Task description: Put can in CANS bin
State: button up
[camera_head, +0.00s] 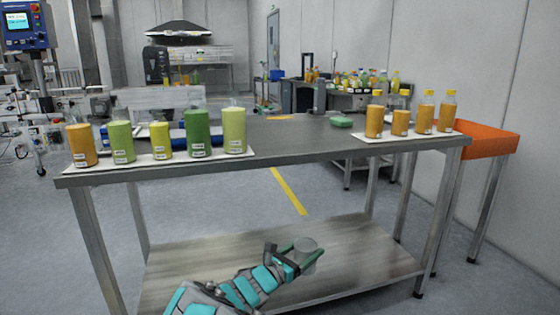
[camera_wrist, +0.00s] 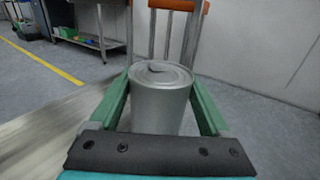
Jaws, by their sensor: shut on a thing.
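A plain silver-grey can (camera_wrist: 161,103) stands upright between the two green fingers of my gripper (camera_wrist: 160,95) in the wrist view. My gripper is shut on it. In the head view, my gripper (camera_head: 293,257) holds the grey can (camera_head: 304,250) in front of the table, low over its bottom shelf (camera_head: 350,270). I cannot tell whether the can touches the shelf. An orange bin (camera_head: 482,139) stands at the right end of the table; no label on it is readable. Part of an orange thing also shows at the top of the wrist view (camera_wrist: 172,5).
The steel table (camera_head: 290,135) stands before me. Several green and orange containers stand on a white board (camera_head: 160,163) at its left. Several yellow-capped bottles stand at its right. A green item (camera_head: 341,121) lies between. Floor is open right of the table, beside the wall.

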jog(key=s+d+f+m+g+h, duration=0.2)
jog(key=s+d+f, duration=0.2)
jog(key=d+f, duration=0.25)
notch_tip(320, 180, up, 14)
jog(key=w+d+n+t+y, duration=0.1)
jog(key=w+n+t+y, duration=0.1)
jog(key=n+t+y, duration=0.4)
jog(key=n+y, duration=0.1)
jog(key=y, duration=0.2)
jog(key=shift+w+r, duration=0.15)
jog(key=shift+r, duration=0.05)
